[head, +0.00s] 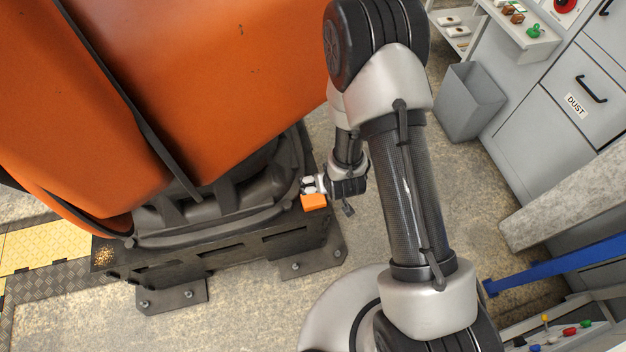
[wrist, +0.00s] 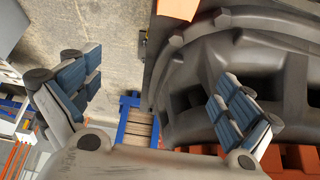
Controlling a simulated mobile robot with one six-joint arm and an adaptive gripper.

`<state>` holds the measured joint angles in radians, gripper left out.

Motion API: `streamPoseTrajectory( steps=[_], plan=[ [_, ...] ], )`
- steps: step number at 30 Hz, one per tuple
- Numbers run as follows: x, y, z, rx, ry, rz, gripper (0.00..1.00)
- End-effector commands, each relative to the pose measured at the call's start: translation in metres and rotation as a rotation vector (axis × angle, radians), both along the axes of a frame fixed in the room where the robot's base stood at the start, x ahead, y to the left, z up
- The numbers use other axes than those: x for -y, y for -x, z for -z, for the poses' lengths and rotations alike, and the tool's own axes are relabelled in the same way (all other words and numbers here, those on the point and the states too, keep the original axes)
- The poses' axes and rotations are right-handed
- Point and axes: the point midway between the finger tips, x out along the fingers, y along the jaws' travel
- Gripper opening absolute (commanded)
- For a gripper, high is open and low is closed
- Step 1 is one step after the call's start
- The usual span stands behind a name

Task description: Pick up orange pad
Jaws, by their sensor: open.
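The orange pad (head: 313,202) is a small bright block at the right side of the large orange machine's dark base. My gripper (head: 314,186) is right beside it in the head view, and I cannot tell there whether they touch. In the wrist view an orange piece (wrist: 178,8), likely the pad, is cut off by the top edge. It lies beyond the fingers, not between them. My gripper (wrist: 158,92) is open in the wrist view, its blue-grey padded fingers wide apart with nothing held.
The large orange machine (head: 210,70) stands on a dark bolted base (head: 215,255) close to my gripper. Its ribbed dark casting (wrist: 205,75) lies behind the right finger. A grey bin (head: 470,100) and drawers (head: 575,85) stand at the right.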

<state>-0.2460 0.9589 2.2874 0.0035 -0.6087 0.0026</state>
Motion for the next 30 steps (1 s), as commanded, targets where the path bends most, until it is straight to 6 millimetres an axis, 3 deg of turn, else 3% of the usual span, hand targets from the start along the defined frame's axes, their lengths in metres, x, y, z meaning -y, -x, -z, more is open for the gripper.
streamPoseTrajectory(
  steps=[1,4,11,24,30],
  plan=[
    [-0.001,0.012,0.021,-0.009,0.002,-0.010,0.99],
    [-0.004,0.026,0.049,0.001,0.000,-0.025,0.99],
    [-0.006,0.041,0.079,0.017,-0.004,-0.040,0.99],
    [-0.018,0.000,0.158,0.018,-0.004,-0.040,0.99],
    [-0.022,-0.013,0.180,0.017,-0.004,-0.040,0.99]
  ],
)
